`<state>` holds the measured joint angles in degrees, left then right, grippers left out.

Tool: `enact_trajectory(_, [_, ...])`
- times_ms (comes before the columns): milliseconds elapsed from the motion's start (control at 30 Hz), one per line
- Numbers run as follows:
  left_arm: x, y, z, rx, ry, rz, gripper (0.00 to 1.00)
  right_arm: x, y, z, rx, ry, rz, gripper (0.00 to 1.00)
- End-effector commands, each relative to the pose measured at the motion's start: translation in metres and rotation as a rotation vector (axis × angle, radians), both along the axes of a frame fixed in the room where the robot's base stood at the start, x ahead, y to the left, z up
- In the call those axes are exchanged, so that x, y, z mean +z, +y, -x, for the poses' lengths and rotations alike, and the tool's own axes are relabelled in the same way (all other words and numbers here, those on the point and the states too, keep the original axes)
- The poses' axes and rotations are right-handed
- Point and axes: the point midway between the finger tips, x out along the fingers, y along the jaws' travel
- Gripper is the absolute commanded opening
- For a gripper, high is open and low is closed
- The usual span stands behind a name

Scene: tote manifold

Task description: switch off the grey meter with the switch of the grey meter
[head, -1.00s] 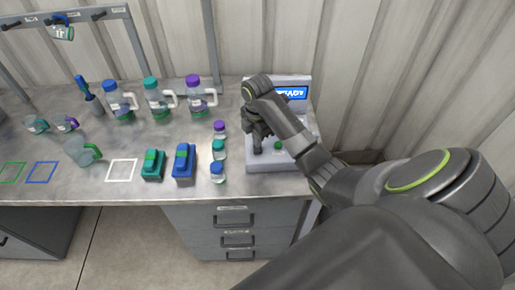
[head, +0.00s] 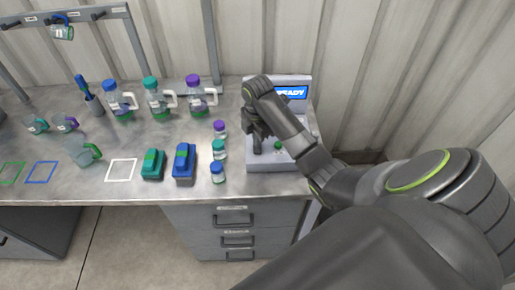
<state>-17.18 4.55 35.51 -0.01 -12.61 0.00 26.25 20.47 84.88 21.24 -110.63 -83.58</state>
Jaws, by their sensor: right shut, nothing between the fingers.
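The grey meter (head: 283,161) stands at the right end of the bench. Its raised back panel carries a blue screen (head: 292,93) reading "READY", lit and partly covered by my arm. A small green round part (head: 278,146) shows on its top face. My right gripper (head: 258,150) points down over the left part of the meter's top, shut and empty. I cannot tell whether its fingertips touch the meter. I cannot make out the switch; the gripper and wrist hide part of the top face. My left gripper is not in view.
Three small capped vials (head: 218,150) stand close left of the meter. Further left are a blue box-like device (head: 184,164), a green one (head: 152,165) and three handled bottles (head: 157,101). A corrugated wall (head: 340,70) rises behind and right of the meter.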

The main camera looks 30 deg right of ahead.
Motion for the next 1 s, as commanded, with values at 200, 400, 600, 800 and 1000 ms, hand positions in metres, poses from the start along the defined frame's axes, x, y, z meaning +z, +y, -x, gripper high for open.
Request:
enact_trajectory(200, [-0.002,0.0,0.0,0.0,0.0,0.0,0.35,-0.004,0.0,0.0,0.0,0.001,0.0,0.0])
enact_trajectory(400, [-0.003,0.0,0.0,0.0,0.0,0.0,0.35,-0.007,0.0,0.0,0.0,0.0,0.0,0.0])
enact_trajectory(600, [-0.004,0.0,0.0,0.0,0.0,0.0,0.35,-0.01,0.0,0.0,0.0,0.0,0.0,0.0])
enact_trajectory(800, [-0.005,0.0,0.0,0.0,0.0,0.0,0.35,-0.013,0.0,0.0,0.0,0.0,0.0,0.0])
enact_trajectory(1000, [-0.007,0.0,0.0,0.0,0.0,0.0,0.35,-0.016,0.0,0.0,0.0,0.0,0.0,0.0])
